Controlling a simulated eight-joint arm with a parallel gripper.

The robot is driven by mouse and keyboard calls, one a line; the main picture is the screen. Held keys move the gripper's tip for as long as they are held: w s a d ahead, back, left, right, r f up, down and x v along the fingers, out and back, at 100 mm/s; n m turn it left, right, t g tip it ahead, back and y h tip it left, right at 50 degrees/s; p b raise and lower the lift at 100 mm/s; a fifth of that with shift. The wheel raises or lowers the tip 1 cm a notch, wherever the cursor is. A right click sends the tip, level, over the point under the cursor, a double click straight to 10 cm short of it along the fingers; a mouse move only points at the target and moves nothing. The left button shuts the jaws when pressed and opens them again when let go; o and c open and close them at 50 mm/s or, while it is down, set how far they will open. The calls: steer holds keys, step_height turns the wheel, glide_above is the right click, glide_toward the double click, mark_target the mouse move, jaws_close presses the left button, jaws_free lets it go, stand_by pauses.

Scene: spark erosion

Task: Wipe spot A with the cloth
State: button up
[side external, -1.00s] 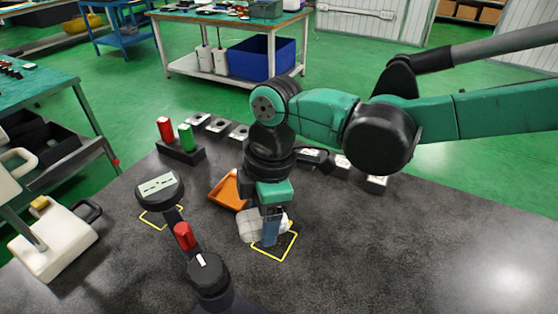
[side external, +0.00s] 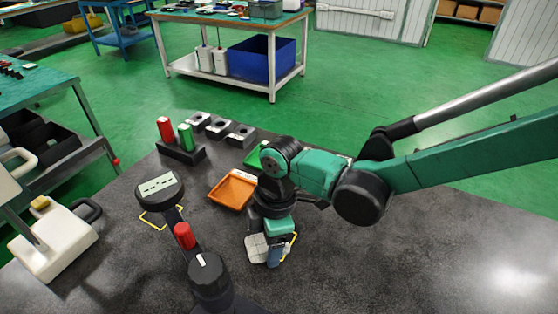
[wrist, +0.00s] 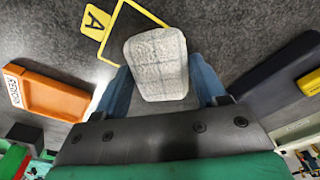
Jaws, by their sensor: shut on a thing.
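The cloth is a pale grey, quilted pad (wrist: 157,64), also visible in the side view (side external: 257,248). My gripper (side external: 273,250) is shut on it; in the wrist view the blue fingers (wrist: 163,90) grip its two sides. Spot A is a yellow outline with a yellow "A" tag (wrist: 95,22) in the wrist view. The cloth overlaps part of this outline, and its edge (side external: 292,243) shows beside my gripper in the side view. The cloth is at or just above the dark tabletop; I cannot tell if it touches.
An orange tray (side external: 232,189) lies behind my gripper, also left in the wrist view (wrist: 45,97). A dark control stand with a red knob (side external: 184,236) stands close left. Another yellow outline (side external: 152,220) lies beyond it. Red and green blocks (side external: 180,150) stand behind. The right tabletop is clear.

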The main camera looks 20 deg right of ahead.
mark_target(265, 246)
steer(key=shift+w+d+f, duration=0.15)
steer(key=shift+w+d, duration=1.8)
steer(key=shift+s+a, duration=1.35)
steer(key=shift+a, duration=0.05)
steer(key=shift+s+a, duration=0.5)
steer(key=shift+s, duration=0.05)
steer(key=shift+s+a, duration=0.5)
steer(key=shift+r, duration=4.1)
steer(key=w+d+r+m+t, duration=0.1)
steer(key=d+r+m, duration=0.3)
steer(key=d+r, duration=0.3)
steer(key=w+d+r+m, duration=0.2)
steer(key=d+r+m, duration=0.3)
steer(key=d, duration=0.5)
steer(key=f, duration=2)
steer(key=shift+s, duration=0.2)
